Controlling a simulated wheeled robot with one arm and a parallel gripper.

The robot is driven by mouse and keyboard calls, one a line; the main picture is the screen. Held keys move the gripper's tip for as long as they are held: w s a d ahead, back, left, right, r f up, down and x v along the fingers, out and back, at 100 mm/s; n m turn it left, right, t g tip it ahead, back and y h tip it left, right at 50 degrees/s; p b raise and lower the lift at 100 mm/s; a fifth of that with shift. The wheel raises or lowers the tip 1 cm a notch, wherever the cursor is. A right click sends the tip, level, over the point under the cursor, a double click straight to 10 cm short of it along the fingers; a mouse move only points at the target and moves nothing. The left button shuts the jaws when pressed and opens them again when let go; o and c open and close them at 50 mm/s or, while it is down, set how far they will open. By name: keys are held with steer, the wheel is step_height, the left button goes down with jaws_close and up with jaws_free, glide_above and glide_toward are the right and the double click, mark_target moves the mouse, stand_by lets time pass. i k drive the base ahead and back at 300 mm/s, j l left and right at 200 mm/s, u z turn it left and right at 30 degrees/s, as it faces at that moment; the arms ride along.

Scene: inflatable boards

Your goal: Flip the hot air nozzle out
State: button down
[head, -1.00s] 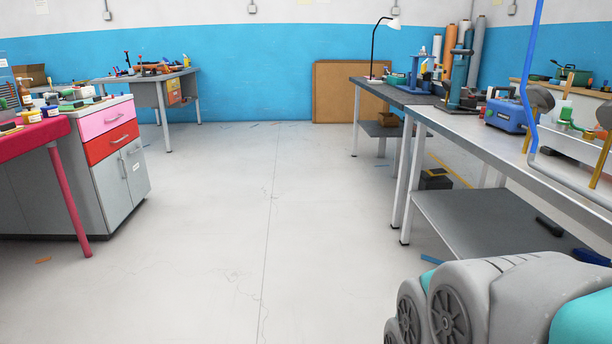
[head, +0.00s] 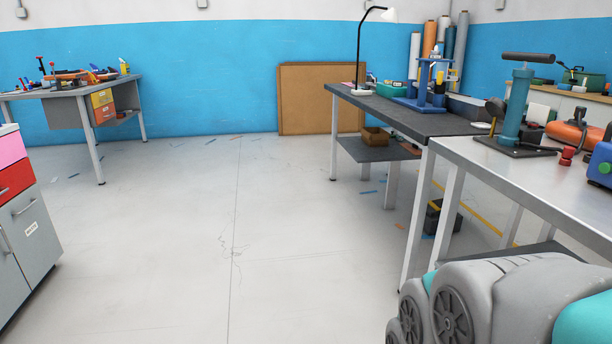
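I cannot make out a hot air nozzle in the head view. A blue device (head: 600,168) with a green knob is cut off by the right edge, on the metal workbench (head: 560,180). An orange rounded tool with a dark top (head: 574,134) lies behind it on the same bench. I cannot tell whether either one carries the nozzle. My gripper is not in view; only grey and teal parts of my own body show at the lower right.
A teal press (head: 516,106) stands on the metal bench beside a small red item (head: 567,155). A dark-topped table (head: 420,118) with a lamp (head: 376,24) adjoins it. A drawer cabinet (head: 22,215) is at the left, and another table (head: 70,91) is behind.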

mark_target(441, 82)
steer(key=i+l, duration=0.2)
steer(key=i, duration=0.4)
steer(key=i+l+z, duration=0.15)
steer(key=i, duration=0.5)
steer(key=i+l, duration=0.15)
steer(key=i, duration=0.45)
steer(key=z, duration=0.05)
